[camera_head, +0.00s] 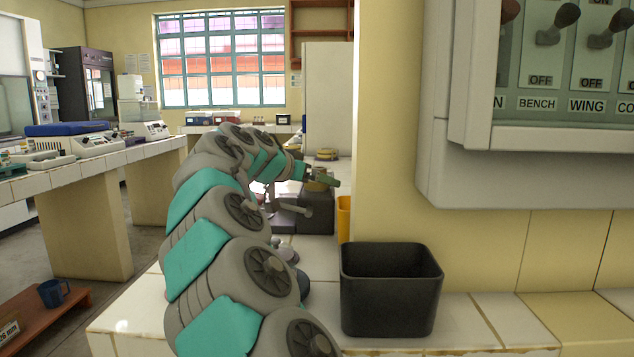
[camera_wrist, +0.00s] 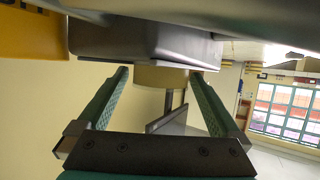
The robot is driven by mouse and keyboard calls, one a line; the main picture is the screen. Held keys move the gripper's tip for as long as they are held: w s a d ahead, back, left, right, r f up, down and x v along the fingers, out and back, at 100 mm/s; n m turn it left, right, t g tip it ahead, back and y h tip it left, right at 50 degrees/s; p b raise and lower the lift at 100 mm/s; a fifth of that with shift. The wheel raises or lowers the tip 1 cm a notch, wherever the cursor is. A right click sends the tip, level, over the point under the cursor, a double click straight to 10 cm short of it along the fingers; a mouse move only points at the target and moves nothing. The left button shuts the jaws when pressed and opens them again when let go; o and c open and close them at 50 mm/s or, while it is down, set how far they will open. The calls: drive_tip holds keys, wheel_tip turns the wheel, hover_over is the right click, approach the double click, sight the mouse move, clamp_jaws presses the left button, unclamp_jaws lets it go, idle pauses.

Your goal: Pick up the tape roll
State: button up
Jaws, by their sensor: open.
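The tape roll (camera_wrist: 158,76) looks like a tan, squat cylinder against a dark box (camera_wrist: 140,40) in the wrist view, which appears upside down. In the head view a tan piece of it (camera_head: 316,187) shows on top of the black box (camera_head: 318,212), partly covered by my gripper (camera_head: 326,178). My gripper is open in the wrist view (camera_wrist: 160,74). Its two green fingertips lie to either side of the tape roll, with gaps visible. I cannot tell whether either finger touches it.
An orange container (camera_head: 344,218) stands right of the box, beside the wall. A black bin (camera_head: 390,290) stands nearer on the tiled counter. A switch panel (camera_head: 550,90) juts from the wall. Another tan round object (camera_head: 326,154) lies farther back.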

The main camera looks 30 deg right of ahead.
drive_tip(key=c, duration=1.2)
wheel_tip(320, 180, up, 8)
drive_tip(key=shift+w+a+r+p, duration=0.15)
drive_tip(key=shift+r+p, duration=0.1)
drive_tip(key=shift+p, duration=0.8)
drive_tip(key=shift+r, duration=0.7)
